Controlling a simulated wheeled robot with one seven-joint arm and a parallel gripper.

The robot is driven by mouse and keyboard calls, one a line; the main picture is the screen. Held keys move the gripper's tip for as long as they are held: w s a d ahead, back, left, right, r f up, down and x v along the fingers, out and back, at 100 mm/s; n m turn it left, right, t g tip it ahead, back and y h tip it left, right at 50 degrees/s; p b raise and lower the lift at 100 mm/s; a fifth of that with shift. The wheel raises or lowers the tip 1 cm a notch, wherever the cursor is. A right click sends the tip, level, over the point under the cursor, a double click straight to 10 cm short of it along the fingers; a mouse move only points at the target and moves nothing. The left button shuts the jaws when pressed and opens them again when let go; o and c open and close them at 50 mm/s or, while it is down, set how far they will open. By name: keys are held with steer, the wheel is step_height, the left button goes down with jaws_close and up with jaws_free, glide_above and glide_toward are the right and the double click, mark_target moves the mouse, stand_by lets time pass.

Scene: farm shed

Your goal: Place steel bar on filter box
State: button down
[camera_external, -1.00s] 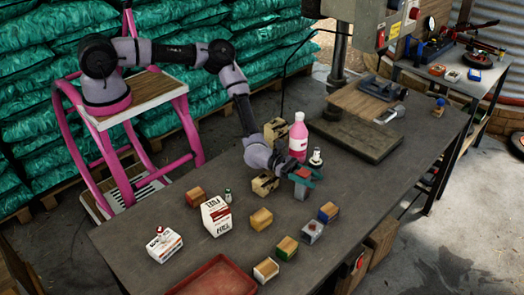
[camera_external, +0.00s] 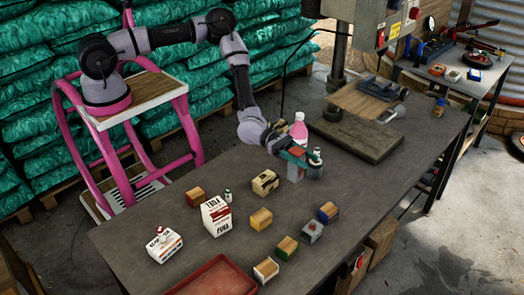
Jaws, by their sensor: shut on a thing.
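My gripper (camera_external: 297,158) is shut on a small grey block, which looks like the steel bar (camera_external: 294,173). It is over the far side of the workbench, in front of a pink bottle (camera_external: 299,132). The teal fingers hide part of the bar, and I cannot tell how far it is above the bench.
Several small blocks stand in the middle, including a tan and black one (camera_external: 265,182) and a yellow one (camera_external: 261,219). A small dark-topped bottle (camera_external: 316,160) is close beside my gripper. A red tray (camera_external: 215,277) lies at the near edge.

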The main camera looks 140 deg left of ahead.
steer(key=s+d+r+m+g+h, duration=0.2)
steer(key=s+d+r+m+h, duration=0.15)
steer(key=d, duration=0.55)
steer(key=s+d+r+m+g+h, duration=0.1)
steer(key=s+d+r+m+h, duration=0.15)
steer(key=d+h, duration=0.45)
steer(key=s+d+r+m+g+h, duration=0.2)
steer(key=s+d+m, duration=0.15)
steer(key=d, duration=0.75)
step_height(320, 180, down, 10)
steer(key=s, duration=0.1)
steer(key=shift+s+d+r+h, duration=0.15)
steer(key=shift+s+d+h, duration=0.1)
steer(key=shift+s+h, duration=0.1)
steer(key=shift+c, duration=1.5)
jaws_free()
